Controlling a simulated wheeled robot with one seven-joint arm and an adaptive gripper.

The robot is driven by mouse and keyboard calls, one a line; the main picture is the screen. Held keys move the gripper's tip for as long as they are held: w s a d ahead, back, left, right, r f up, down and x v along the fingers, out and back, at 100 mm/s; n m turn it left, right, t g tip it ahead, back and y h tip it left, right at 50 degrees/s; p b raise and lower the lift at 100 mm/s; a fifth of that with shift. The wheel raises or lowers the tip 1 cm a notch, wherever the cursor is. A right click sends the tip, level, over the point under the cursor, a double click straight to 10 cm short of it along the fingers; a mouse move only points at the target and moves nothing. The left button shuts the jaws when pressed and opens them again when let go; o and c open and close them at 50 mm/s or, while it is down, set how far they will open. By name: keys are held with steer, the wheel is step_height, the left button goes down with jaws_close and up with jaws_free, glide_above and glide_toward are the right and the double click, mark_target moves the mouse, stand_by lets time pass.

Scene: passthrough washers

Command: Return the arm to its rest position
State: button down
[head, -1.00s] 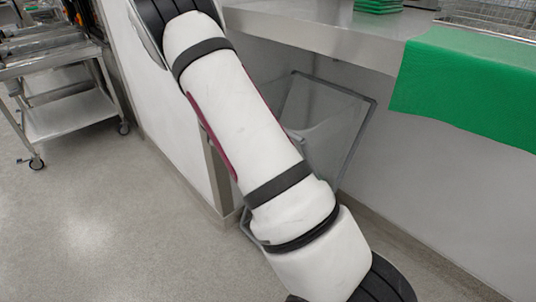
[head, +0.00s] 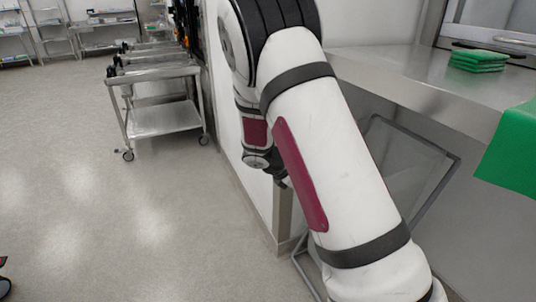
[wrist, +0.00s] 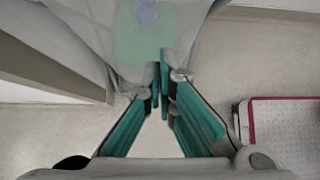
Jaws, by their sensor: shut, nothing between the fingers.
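My gripper (wrist: 161,78) shows in the wrist view with its teal finger pads together at the tips and nothing between them. It points down past pale grey surfaces toward the floor. In the head view my white arm with dark bands and a dark red panel fills the middle. Its elbow is at the top and its far part folds down behind, in front of the white wall end. The gripper itself is mostly hidden there by my arm.
A steel counter (head: 430,85) runs along the right, with folded green cloths (head: 478,61) on it and a green drape (head: 512,160) over its edge. A clear framed bin (head: 405,170) stands below. Steel carts (head: 160,120) stand at the back left. The left floor is open.

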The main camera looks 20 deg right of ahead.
steer(key=s+a+r+m+y, duration=0.2)
steer(key=s+a+r+m, duration=0.25)
steer(key=s+r, duration=0.3)
steer(key=s+a+r+m+y, duration=0.2)
steer(key=s+a+r+m, duration=0.1)
steer(key=s+r+m, duration=0.5)
steer(key=s+a+r+m+t+y, duration=0.1)
steer(key=s+a+r+m+y, duration=0.15)
steer(key=s+a, duration=0.5)
steer(key=s+a+r+m+y, duration=0.2)
steer(key=s+a+r+m, duration=0.15)
steer(key=s, duration=0.75)
step_height(320, 180, up, 16)
steer(key=a+t+p, duration=0.1)
steer(key=t+p, duration=0.2)
steer(key=p, duration=1.2)
steer(key=shift+s+f, duration=0.2)
steer(key=shift+s, duration=0.05)
steer(key=shift+n+y, duration=0.25)
